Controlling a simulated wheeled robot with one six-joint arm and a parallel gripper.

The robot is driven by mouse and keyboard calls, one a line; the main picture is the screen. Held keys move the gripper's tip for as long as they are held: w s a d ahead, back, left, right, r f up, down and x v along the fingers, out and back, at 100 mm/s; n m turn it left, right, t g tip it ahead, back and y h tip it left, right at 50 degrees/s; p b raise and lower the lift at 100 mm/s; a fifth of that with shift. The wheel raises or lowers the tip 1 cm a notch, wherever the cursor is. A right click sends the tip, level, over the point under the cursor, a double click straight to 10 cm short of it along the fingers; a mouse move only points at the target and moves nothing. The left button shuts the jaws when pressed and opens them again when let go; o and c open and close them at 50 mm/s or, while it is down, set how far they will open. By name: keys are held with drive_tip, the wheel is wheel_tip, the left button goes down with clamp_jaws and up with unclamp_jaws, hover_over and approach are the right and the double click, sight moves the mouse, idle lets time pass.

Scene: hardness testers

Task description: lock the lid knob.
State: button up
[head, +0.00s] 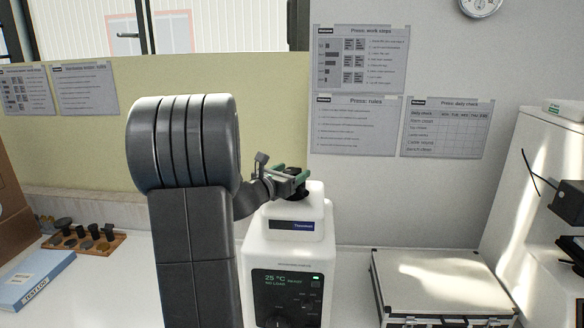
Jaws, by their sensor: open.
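The lid knob (298,192) is a small dark knob on top of a white press (292,252) in the head view. The press has a blue label and a dark panel with a lit display reading 25 °C. My gripper (291,179), with greenish fingers, is open at the knob, one finger appearing on its far side and one on its near side. I cannot tell whether the fingers touch it. My own arm hides the area left of the press, and the gripper covers part of the knob.
A silver case (440,282) stands right of the press. A white machine (545,210) is at the far right. A wooden tray (92,249) with several dark pieces and a blue-white box (37,280) are at the left. Posters hang on the wall behind.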

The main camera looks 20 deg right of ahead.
drive_tip(key=shift+w+d, duration=0.2)
drive_tip(key=shift+d, duration=0.15)
drive_tip(key=c, duration=1)
drive_tip(key=shift+m+g+h+b, duration=0.3)
drive_tip(key=shift+m+g+b, duration=0.15)
drive_tip(key=shift+g, duration=0.15)
drive_tip(key=shift+m+g+h, duration=0.3)
drive_tip(key=shift+m+g, duration=0.05)
drive_tip(key=shift+g, duration=0.15)
drive_tip(key=o, duration=1)
